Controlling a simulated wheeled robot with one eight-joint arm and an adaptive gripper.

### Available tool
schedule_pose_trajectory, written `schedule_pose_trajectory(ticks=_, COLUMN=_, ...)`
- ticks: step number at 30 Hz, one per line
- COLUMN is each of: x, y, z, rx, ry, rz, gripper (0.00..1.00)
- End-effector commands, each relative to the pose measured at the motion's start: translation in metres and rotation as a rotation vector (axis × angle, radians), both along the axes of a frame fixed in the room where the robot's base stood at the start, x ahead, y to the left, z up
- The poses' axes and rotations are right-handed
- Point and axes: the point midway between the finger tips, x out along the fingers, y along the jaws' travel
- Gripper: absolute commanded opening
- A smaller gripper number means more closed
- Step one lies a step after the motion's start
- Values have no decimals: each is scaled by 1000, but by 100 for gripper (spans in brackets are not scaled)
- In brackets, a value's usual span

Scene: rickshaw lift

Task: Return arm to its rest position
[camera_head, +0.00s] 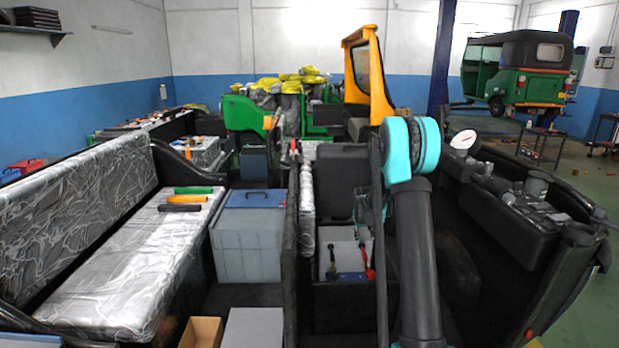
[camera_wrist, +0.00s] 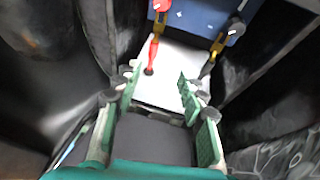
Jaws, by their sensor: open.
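My gripper (camera_wrist: 160,84) shows in the wrist view with its two green fingers spread apart and nothing between them. It points down towards a pale surface (camera_wrist: 170,60) inside a dark recess. A tool with a red handle (camera_wrist: 153,52) lies just beyond the left fingertip, and a tool with a dark handle and yellow part (camera_wrist: 216,48) lies beyond the right one; both appear apart from the fingers. In the head view my black and teal arm rises at the centre right, and my gripper cannot be made out there.
A dark partition (camera_head: 291,230) stands close left of the arm. A dashboard with gauges (camera_head: 510,205) lies to the right.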

Motion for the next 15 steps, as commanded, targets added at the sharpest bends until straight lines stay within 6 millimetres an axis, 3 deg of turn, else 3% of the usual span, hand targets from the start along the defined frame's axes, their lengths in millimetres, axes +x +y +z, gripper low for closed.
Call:
schedule_pose_trajectory(ticks=6, x=-76, y=14, z=49, rx=28, ry=3, rz=-1, gripper=41)
schedule_pose_trajectory(ticks=15, x=-188, y=32, z=88, rx=69, ry=7, rz=-2, gripper=41)
